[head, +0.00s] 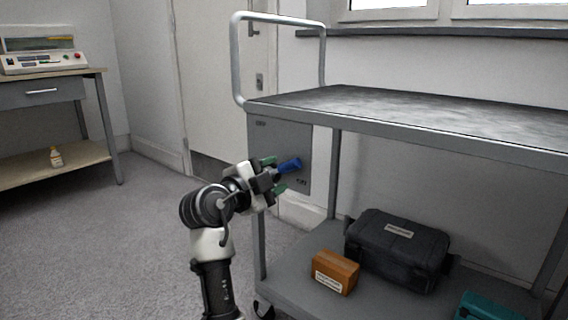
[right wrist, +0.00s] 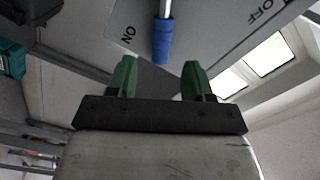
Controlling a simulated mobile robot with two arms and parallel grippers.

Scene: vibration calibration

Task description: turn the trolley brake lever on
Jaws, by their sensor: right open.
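The trolley (head: 405,129) stands at the right, with a grey brake panel (head: 262,143) at its near left end. The panel has OFF at its top and ON at its lower right. The brake lever has a blue grip (head: 289,165) and sticks out from the panel. In the right wrist view the blue grip (right wrist: 162,42) hangs between the ON and OFF labels, nearer ON in the picture. My right gripper (head: 274,174) is open, its green fingers (right wrist: 159,76) on either side of the grip's end, without visible contact. My left gripper is not in view.
The trolley's lower shelf holds a black case (head: 398,250), an orange-brown box (head: 335,272) and a teal case (head: 487,307). A tubular handle (head: 237,60) rises at the trolley's left end. A bench (head: 45,95) stands far left; the floor between is clear.

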